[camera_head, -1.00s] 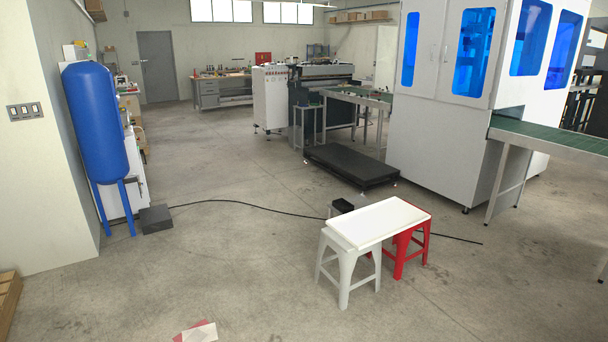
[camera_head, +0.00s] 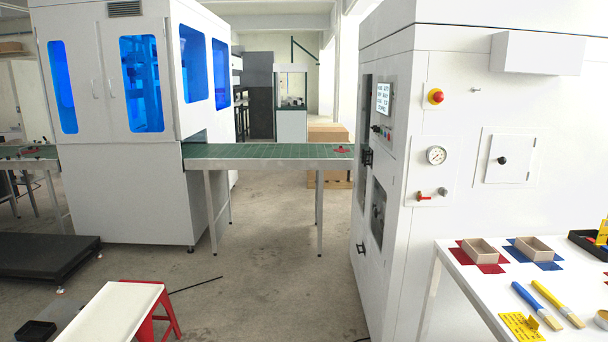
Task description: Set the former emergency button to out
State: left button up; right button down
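At this size I cannot tell whether the button is pressed in or out. Neither of my grippers shows in the head view.
A white table (camera_head: 453,262) with box blanks, brushes and a yellow card stands at the lower right, beside the machine. A green conveyor (camera_head: 262,151) runs behind. A white-topped bench (camera_head: 113,311) with a red stool is at the lower left. Floor is open in the middle.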

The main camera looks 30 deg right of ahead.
aim_at(438, 97)
jog(key=i+l+z, duration=0.1)
jog(key=i+z, duration=0.2)
jog(key=z, duration=0.15)
jog(key=i+z, duration=0.65)
jog(key=z, duration=0.3)
jog(key=i+j+z, duration=0.3)
jog(key=z, duration=0.15)
